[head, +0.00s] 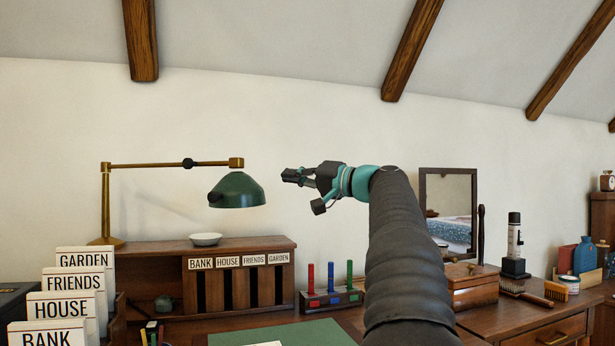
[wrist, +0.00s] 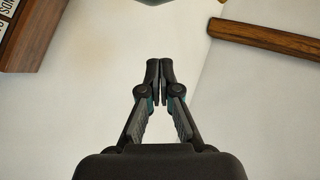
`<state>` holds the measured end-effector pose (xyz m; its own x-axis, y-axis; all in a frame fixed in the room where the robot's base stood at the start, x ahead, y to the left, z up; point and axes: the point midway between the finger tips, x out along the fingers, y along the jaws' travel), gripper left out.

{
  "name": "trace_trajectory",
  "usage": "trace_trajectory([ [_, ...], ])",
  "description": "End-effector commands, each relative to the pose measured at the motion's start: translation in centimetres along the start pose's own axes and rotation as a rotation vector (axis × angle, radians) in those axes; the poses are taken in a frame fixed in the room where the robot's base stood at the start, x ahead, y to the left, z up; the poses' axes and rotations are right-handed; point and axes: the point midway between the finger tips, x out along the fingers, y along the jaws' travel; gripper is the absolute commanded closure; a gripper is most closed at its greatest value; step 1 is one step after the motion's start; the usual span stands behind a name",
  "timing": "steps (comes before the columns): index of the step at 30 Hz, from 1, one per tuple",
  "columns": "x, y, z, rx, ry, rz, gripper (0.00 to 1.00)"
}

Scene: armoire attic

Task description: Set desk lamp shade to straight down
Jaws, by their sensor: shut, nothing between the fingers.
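The desk lamp has a brass post and arm (head: 150,165) and a dark green shade (head: 238,188) that hangs from the arm's right end. The shade's rim looks close to level, with a dark knob on its left side. My gripper (head: 286,175) is to the right of the shade, at about its height, with a visible gap between them in the head view. Its fingers are shut with nothing between them, as the wrist view also shows (wrist: 159,68). At the top edge of the wrist view is a small dark part of a thing I cannot name surely.
Below the lamp stands a wooden letter sorter (head: 240,285) with a white bowl (head: 205,239) on top. Colored pegs stand in a dark rack (head: 330,298). A mirror (head: 450,208) and wooden box (head: 470,286) are to the right. The air around my gripper is clear.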

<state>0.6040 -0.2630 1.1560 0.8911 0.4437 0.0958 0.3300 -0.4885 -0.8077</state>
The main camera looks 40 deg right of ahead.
Motion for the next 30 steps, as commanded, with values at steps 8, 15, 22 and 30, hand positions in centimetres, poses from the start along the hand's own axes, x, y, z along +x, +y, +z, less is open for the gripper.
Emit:
trace_trajectory([
  [8,3.3,0.1,1.4,0.001,-0.001,-0.001,1.00],
  [15,3.8,0.1,3.5,0.002,-0.001,0.000,1.00],
  [22,3.9,0.0,3.9,0.000,0.000,0.001,1.00],
  [30,3.9,0.1,4.0,0.000,0.000,0.001,1.00],
])
